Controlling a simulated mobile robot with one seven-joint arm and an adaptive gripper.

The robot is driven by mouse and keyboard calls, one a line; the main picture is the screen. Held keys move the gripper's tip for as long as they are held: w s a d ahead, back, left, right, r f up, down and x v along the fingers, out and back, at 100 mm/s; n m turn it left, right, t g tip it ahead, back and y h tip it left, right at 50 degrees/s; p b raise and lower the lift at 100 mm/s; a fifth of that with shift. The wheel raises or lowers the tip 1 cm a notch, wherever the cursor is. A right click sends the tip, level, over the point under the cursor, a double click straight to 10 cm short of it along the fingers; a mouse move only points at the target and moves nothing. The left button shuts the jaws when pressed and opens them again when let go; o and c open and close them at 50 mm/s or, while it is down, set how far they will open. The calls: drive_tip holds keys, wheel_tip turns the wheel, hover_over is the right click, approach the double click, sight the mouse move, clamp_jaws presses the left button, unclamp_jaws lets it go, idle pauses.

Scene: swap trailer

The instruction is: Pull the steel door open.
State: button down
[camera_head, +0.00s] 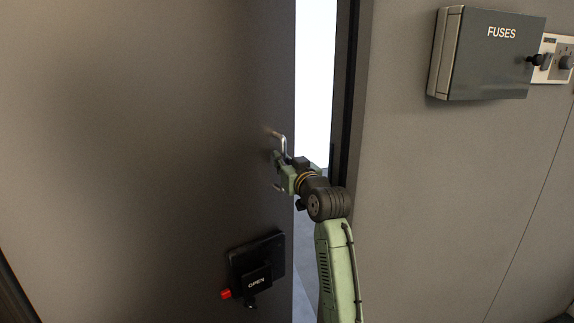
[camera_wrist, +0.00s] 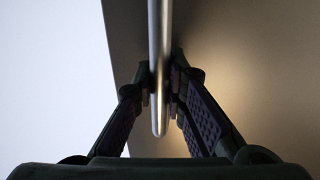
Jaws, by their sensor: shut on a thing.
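The dark steel door (camera_head: 150,120) fills the left of the head view and stands ajar, with a bright gap between its right edge and the frame. A metal bar handle (camera_head: 283,144) sits near that edge. My gripper (camera_head: 281,178) is at the handle, its lower part hidden behind the fingers in the head view. In the wrist view the bar handle (camera_wrist: 159,50) runs upright between my two fingers (camera_wrist: 160,90), which are shut on it near its rounded lower end. The door's surface (camera_wrist: 240,60) shows behind it.
A black box labelled OPEN (camera_head: 257,270), with a red knob (camera_head: 226,294), is on the door below the handle. The dark door frame (camera_head: 346,90) is just right of the gap. A FUSES box (camera_head: 485,65) and a switch plate (camera_head: 555,58) stick out from the right wall.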

drive_tip(key=c, duration=1.6)
unclamp_jaws()
drive_tip(key=v, duration=1.2)
